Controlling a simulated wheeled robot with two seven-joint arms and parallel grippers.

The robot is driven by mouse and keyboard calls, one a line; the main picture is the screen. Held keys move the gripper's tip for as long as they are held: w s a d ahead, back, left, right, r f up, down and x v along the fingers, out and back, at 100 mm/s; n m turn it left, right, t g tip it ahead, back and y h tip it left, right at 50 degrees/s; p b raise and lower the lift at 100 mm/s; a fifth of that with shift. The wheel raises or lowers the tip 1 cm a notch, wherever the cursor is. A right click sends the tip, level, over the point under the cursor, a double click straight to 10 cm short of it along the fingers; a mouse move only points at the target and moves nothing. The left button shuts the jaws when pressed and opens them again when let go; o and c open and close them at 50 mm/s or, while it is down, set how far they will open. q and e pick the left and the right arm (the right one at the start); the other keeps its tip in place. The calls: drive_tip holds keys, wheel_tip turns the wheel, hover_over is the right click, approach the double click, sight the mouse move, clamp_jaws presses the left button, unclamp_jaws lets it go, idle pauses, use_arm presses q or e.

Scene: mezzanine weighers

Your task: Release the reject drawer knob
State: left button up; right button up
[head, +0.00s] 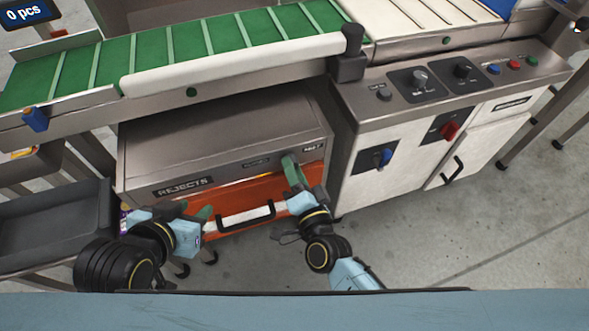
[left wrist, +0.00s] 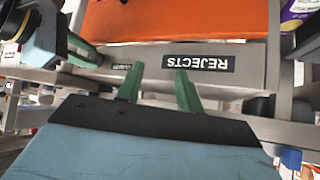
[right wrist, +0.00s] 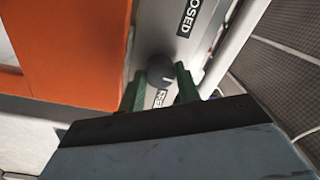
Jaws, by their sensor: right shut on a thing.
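The reject drawer has an orange front (head: 255,196) with a black and white handle (head: 246,216), below a grey housing labelled REJECTS (head: 184,186). The dark round knob (right wrist: 160,69) sits on the grey panel beside CLOSED lettering in the right wrist view. My right gripper (head: 291,162) is shut on the knob, its green fingers on either side of it (right wrist: 157,80); the fingers mostly hide the knob in the head view. My left gripper (head: 203,212) is open and empty at the drawer's left side. In the left wrist view its fingers (left wrist: 158,72) stand apart before the REJECTS label.
The green conveyor belt (head: 180,43) runs above the housing. A control cabinet (head: 400,160) with knobs and switches stands close on the right. A grey tray (head: 52,222) is at the left. A purple and yellow item (left wrist: 298,13) shows near the left gripper.

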use_arm(q)
drive_tip(key=shift+w+d+r+t+h+b, duration=0.15)
drive_tip(key=shift+w+d+r+t+b, duration=0.1)
drive_tip(key=shift+w+r+t, duration=0.3)
drive_tip(key=shift+w+d+r+t+h+b, duration=0.2)
drive_tip(key=shift+w+d+r+t, duration=0.1)
drive_tip(key=shift+w+r+t, duration=0.3)
drive_tip(key=shift+w+d+r+t+h+b, duration=0.15)
drive_tip(key=shift+w+d+r+t, duration=0.2)
drive_tip(key=shift+r, duration=0.3)
use_arm(e)
drive_tip(key=shift+m, duration=4.2)
use_arm(q)
drive_tip(key=shift+w+a, duration=0.1)
use_arm(e)
drive_tip(key=o, duration=1)
use_arm(q)
drive_tip(key=s+a+f+g+y+p, duration=0.2)
drive_tip(key=s+a+f+g, duration=0.2)
drive_tip(key=s, duration=0.5)
drive_tip(key=shift+f+g+p, duration=0.35)
drive_tip(key=shift+f+g, duration=1)
drive_tip(key=shift+g, duration=0.15)
use_arm(e)
drive_tip(key=shift+a+v, duration=0.15)
drive_tip(key=shift+v, duration=3.2)
drive_tip(key=shift+a+v, duration=0.1)
drive_tip(key=shift+v, duration=3.25)
drive_tip(key=shift+s+f, duration=0.15)
drive_tip(key=shift+f, duration=0.05)
